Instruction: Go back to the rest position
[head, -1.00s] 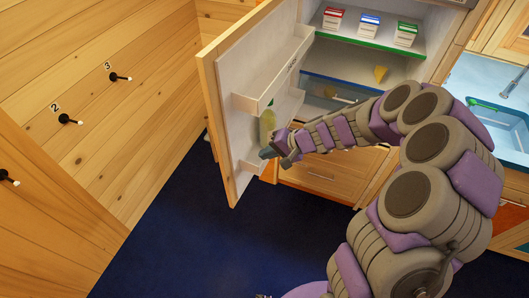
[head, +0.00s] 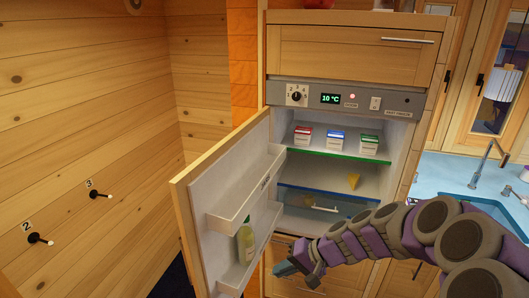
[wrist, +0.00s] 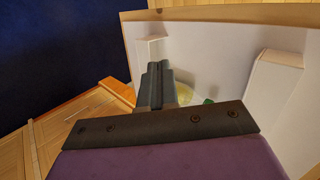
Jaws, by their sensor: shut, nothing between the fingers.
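My gripper (head: 287,268) is at the lower middle of the head view, in front of the open fridge and just right of its door. In the wrist view my gripper (wrist: 157,68) points toward the inside of the fridge door, its fingers together with nothing between them. My arm reaches in from the lower right of the head view. The fridge door (head: 225,190) stands wide open to the left. A pale yellow-green bottle (head: 246,242) stands in the door's lower shelf, apart from my gripper. It shows partly behind the fingers in the wrist view (wrist: 184,94).
Three cartons, red (head: 303,136), blue (head: 336,141) and green (head: 368,145), stand on the fridge's upper shelf. A yellow wedge (head: 353,181) lies below. The sink (head: 480,190) is at right. Black wall hooks (head: 40,239) stick out at left.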

